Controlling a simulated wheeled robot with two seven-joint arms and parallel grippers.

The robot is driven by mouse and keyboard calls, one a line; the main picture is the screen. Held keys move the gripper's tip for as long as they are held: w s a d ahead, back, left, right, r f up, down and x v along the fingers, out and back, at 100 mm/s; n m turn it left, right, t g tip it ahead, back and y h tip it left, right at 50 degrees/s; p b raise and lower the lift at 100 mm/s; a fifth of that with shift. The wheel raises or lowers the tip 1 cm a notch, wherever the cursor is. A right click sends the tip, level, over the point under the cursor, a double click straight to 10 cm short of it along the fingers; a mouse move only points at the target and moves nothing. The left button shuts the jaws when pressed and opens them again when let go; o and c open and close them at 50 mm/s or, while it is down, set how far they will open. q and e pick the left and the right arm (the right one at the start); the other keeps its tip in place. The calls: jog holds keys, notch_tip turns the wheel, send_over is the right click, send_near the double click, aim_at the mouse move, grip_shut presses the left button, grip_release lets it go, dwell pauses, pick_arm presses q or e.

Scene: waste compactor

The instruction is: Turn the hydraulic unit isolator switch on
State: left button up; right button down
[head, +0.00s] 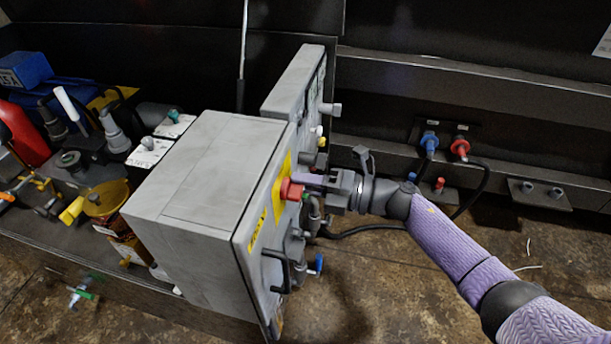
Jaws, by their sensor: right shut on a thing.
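A grey control cabinet (192,178) stands in the middle of the head view. Its door side, facing right, is seen at a steep angle. On that side a red switch knob (290,191) sits on a yellow backing plate (278,187). My right gripper (308,182) comes in from the right, level with the knob. Its fingers are shut on the red knob, though the contact is partly hidden by the angle. The knob's turned position cannot be read. My left gripper is not in view.
A second grey box (297,80) stands behind the cabinet. A black door handle (276,270) and a blue-handled valve (318,264) are below the knob. Blue and red hose couplings (445,143) are on the right wall. Tools and bottles crowd the left.

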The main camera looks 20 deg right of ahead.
jog(key=shift+f+m, duration=0.15)
jog(key=shift+m, duration=0.85)
jog(key=shift+p, duration=0.3)
jog(key=c, duration=0.6)
grip_release()
jog(key=shift+d, duration=0.1)
